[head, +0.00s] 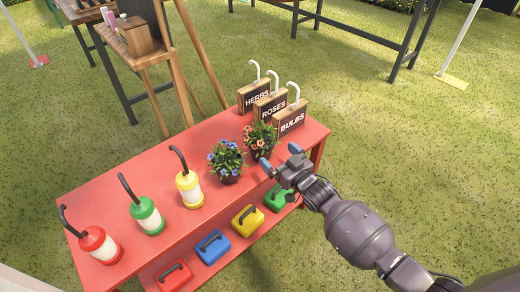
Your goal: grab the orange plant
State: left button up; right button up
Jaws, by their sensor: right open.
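The orange-flowered plant (259,137) stands in a dark pot on the red table (150,190), near its right end. A blue-flowered plant (227,158) in a dark pot stands just left of it. My right gripper (280,158) is open, its two blue-tipped fingers apart. It is close beside the orange plant, at its lower right, and I cannot tell if a finger touches the pot. Nothing shows between its fingers. My left gripper is not in view.
Signs reading herbs, roses and bulbs (290,119) stand behind the orange plant. Yellow (190,189), green (147,216) and red (99,245) lantern-like containers stand at left. Colored cases (247,220) sit on the lower shelf. A wooden stand (165,50) is behind; grass lies right.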

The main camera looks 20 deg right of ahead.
aim_at(270, 148)
jog(key=shift+x, duration=1.15)
jog(key=b+x, duration=0.1)
jog(key=x, duration=0.2)
jog(key=shift+w+a+f+b, duration=0.2)
jog(key=shift+w+f+b, duration=0.05)
jog(key=shift+w+b, duration=0.15)
jog(key=shift+w+a+r, duration=0.1)
jog(key=shift+w+r, duration=0.15)
jog(key=shift+w, duration=0.2)
jog(key=shift+c, duration=0.3)
jog(key=c, duration=0.7)
